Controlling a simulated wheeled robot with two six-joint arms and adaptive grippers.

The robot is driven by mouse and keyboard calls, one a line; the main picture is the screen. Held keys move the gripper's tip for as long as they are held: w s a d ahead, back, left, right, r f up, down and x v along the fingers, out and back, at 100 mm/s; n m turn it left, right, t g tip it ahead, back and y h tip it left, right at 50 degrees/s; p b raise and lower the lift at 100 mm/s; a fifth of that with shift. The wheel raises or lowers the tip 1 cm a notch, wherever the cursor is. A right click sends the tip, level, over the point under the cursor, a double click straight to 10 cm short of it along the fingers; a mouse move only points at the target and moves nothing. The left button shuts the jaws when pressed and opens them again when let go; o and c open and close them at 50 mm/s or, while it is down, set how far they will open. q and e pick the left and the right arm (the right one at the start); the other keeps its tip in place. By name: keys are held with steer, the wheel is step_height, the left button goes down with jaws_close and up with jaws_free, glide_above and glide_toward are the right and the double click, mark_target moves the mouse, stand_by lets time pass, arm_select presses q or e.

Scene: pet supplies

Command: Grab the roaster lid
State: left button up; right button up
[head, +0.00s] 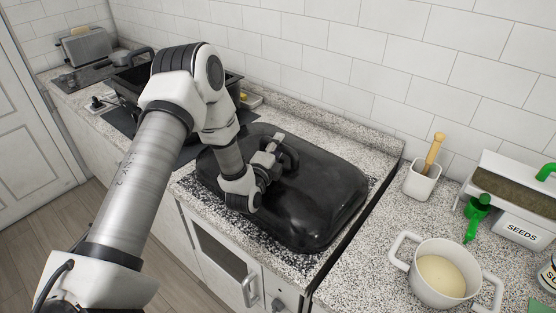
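The black roaster lid (325,205) is a large, glossy, rounded shape on the speckled counter, in the middle of the head view. A dark curved part, apparently its handle (291,154), rises near its far edge. My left gripper (279,152) is over the left part of the lid, with its fingers at this curved part. The wrist hides the lid's left side, and I cannot tell whether the fingers are closed around the handle. My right gripper is not in view.
A white pot (446,285) with pale contents stands at the lower right. A white cup (421,181) with a wooden-handled tool stands behind it. A seeds box (517,229) and green scoop (476,216) are at the right. A tiled wall rises behind the counter.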

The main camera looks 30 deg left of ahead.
arm_select(q)
steer(key=shift+w+f, duration=0.15)
steer(key=shift+w, duration=0.25)
jaws_close()
steer(key=shift+r, duration=0.2)
